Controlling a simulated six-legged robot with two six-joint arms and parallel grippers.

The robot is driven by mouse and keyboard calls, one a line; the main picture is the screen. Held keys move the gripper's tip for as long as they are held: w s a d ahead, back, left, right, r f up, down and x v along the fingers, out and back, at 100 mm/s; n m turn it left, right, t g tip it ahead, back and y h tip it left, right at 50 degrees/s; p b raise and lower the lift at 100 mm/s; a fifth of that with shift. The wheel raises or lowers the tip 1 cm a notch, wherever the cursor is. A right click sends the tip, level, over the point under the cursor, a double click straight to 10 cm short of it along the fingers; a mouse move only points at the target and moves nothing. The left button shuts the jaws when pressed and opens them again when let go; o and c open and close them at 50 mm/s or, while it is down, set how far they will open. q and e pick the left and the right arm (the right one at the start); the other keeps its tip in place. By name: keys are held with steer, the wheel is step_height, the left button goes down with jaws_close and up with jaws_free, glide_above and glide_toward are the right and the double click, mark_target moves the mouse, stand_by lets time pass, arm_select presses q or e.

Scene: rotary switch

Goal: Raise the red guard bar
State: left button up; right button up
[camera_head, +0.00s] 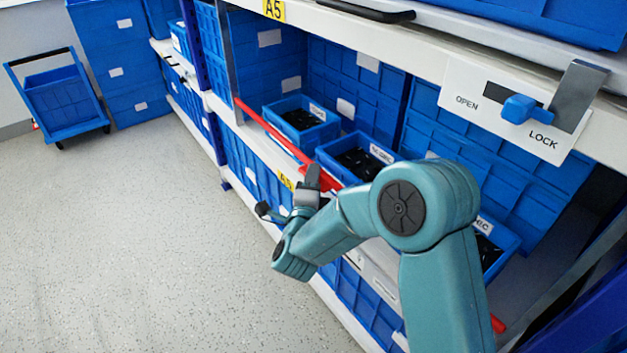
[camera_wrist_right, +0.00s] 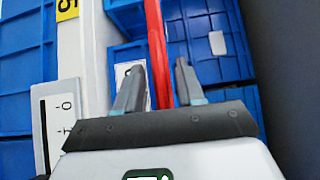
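The red guard bar (camera_head: 268,128) runs slantwise along the front of the shelf with the small blue bins, low across their fronts. My right arm hides its middle part, and a red end shows again at the lower right. My right gripper (camera_head: 312,180) is at the bar, in front of the bins. In the right wrist view the red bar (camera_wrist_right: 156,45) passes between the two spread grey fingers of the gripper (camera_wrist_right: 158,82), closer to the left finger. I cannot tell whether they touch. My left gripper is not in view.
A white plate (camera_head: 470,88) marked OPEN and LOCK, with a blue knob (camera_head: 522,108) near LOCK, sits on the upper shelf edge. Small blue bins (camera_head: 300,120) with black parts stand behind the bar. A blue cart (camera_head: 62,100) stands far left; the floor there is clear.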

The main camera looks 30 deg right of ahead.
steer(key=shift+w+d, duration=0.25)
steer(key=shift+w, duration=0.15)
jaws_close()
